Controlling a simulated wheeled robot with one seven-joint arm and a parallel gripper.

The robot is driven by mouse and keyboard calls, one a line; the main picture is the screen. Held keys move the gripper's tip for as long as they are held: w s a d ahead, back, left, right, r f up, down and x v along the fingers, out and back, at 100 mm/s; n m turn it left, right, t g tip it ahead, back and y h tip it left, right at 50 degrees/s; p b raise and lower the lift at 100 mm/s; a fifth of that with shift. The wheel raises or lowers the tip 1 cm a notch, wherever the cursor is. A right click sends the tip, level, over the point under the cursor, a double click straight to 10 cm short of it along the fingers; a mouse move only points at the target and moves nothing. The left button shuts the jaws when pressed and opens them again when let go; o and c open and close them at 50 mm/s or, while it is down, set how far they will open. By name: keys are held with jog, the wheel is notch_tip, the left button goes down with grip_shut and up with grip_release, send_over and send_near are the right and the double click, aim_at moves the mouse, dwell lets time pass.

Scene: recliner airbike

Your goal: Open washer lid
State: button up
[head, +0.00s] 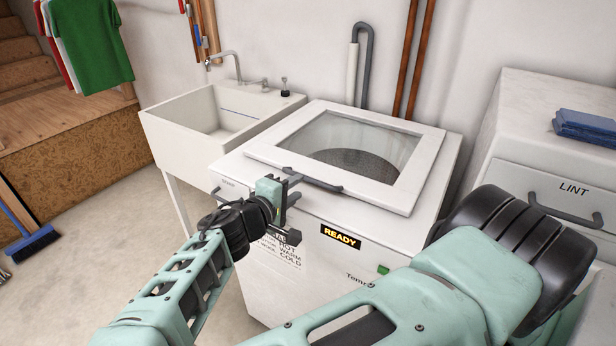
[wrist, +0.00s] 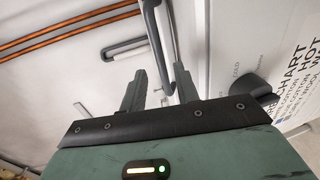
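The white washer (head: 330,215) stands ahead with its lid (head: 425,155) shut. The lid has a glass window and a dark bar handle (head: 312,180) along its front edge. My gripper (head: 293,207) is in front of the washer, close to the handle's left end. In the wrist view, my gripper's two fingers (wrist: 160,75) are apart with nothing clamped. The handle (wrist: 158,35) shows beyond and between the fingertips there. I cannot tell whether any finger touches it.
A utility sink (head: 180,125) adjoins the washer on the left. A machine with a LINT drawer (head: 540,190) stands at right, with a blue folded cloth (head: 585,127) on top. Pipes (head: 415,60) run up the wall behind.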

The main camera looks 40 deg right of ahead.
aim_at(307, 181)
jog(key=x, duration=0.6)
jog(key=shift+w+d+f+p, duration=0.1)
jog(key=shift+d+p, duration=0.25)
jog(key=shift+p, duration=0.05)
grip_shut()
